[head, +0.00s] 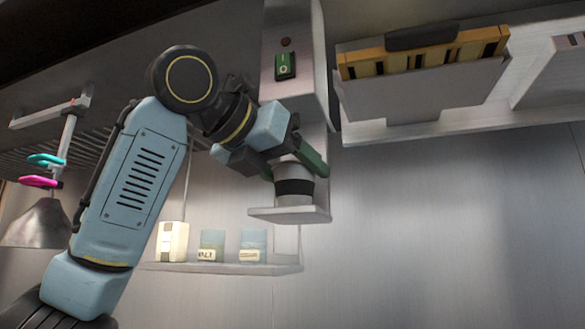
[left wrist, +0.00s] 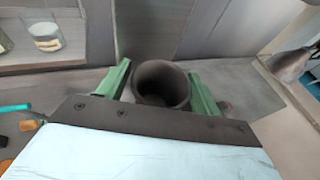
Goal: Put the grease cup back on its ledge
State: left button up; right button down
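The grease cup (head: 294,190), grey with a black band, stands upright at the small metal ledge (head: 262,213) below the switch housing. Its base appears to meet the ledge, but I cannot tell whether it bears on it. My left gripper (head: 298,165) has its green fingers on either side of the cup's upper part. In the left wrist view the cup (left wrist: 162,83) shows its dark, open mouth between the fingertips, which appear closed against its sides. My right gripper is in neither view.
The metal housing (head: 290,92) with a green switch (head: 285,66) is just above my gripper. A shelf (head: 220,268) with several jars is below left. A wall rack (head: 425,90) is at upper right. A hanging lamp (head: 37,225) is at far left. The wall at lower right is clear.

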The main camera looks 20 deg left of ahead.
pick_arm(q)
jog(key=shift+r, duration=0.1)
jog(key=shift+s+a+r, duration=0.1)
jog(key=shift+s+r, duration=0.15)
jog(key=v, duration=1.1)
jog(key=shift+s, duration=0.25)
